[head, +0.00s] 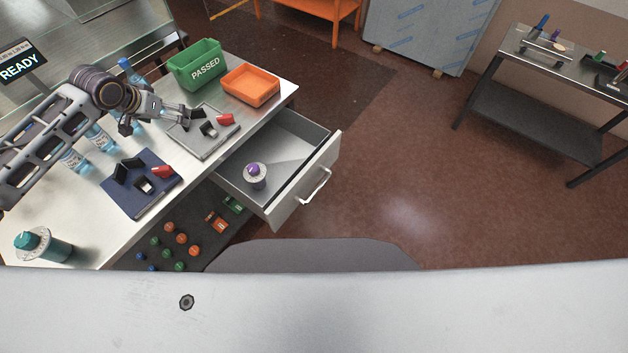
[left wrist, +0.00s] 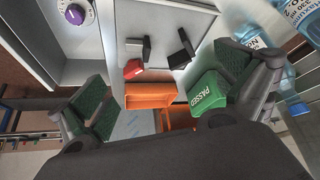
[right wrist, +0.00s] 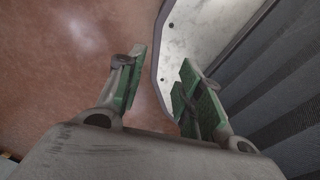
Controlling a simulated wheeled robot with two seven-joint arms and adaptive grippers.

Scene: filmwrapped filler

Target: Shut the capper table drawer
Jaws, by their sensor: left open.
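The capper table (head: 85,222) stands at the left in the head view. Its drawer (head: 290,190) is pulled out to the right, with a bar handle (head: 313,187) on its front. A white and purple knob-like item (head: 256,176) stands inside the drawer; it also shows in the left wrist view (left wrist: 78,14). My left gripper (head: 186,114) is open and empty above the table top, beside the grey fixture plate (head: 205,140), apart from the drawer. My right gripper (right wrist: 160,85) is open and empty over the floor, seen only in the right wrist view.
A green PASSED bin (head: 195,66) and an orange tray (head: 249,85) stand at the table's back. A blue fixture plate (head: 140,185), several bottles and a teal-capped jar (head: 42,245) are on the table. The floor right of the drawer is clear.

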